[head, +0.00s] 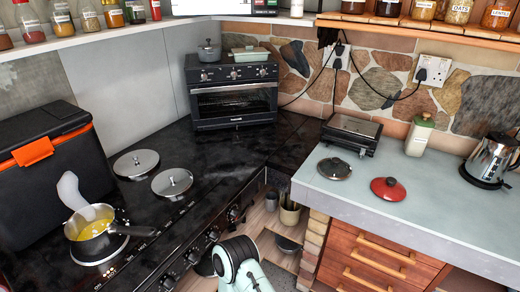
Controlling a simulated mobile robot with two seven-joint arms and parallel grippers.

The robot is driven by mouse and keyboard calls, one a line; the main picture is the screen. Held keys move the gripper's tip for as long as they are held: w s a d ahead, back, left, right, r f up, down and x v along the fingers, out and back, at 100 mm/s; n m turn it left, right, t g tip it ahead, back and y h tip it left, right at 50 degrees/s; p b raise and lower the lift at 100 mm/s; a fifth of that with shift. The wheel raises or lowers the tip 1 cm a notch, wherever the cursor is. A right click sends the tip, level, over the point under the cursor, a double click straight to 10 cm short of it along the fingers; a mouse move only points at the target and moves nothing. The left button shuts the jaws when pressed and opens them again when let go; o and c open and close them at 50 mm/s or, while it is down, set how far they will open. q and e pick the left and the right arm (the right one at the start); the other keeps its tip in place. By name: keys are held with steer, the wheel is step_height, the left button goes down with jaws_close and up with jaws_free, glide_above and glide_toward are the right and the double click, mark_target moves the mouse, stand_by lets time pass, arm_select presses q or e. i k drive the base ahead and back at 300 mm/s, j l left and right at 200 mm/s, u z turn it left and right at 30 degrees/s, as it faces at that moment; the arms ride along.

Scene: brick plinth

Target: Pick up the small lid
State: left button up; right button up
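Two small lids lie apart on the grey-blue worktop at right in the head view. One is a red lid (388,189) with a dark knob. The other is a dark, glass-looking lid (334,168) with a pale rim, to its left. They look close in size, and I cannot tell which one the task calls small. Both lie flat with clear worktop around them. Neither gripper is in view. A pale and black arm link of mine shows at the bottom middle, well below and left of the lids.
Behind the lids stand a dark toaster-like appliance (351,134), a green-capped bottle (419,135) and a steel kettle (491,160). At left, a saucepan (96,232) with yellow contents sits on the black hob, near two round steel covers (136,163). The worktop's front is clear.

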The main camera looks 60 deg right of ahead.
mark_target(334, 168)
steer(key=z, duration=2.6)
steer(key=i+l+u, duration=0.5)
steer(key=i+l, duration=0.2)
steer(key=i, duration=0.1)
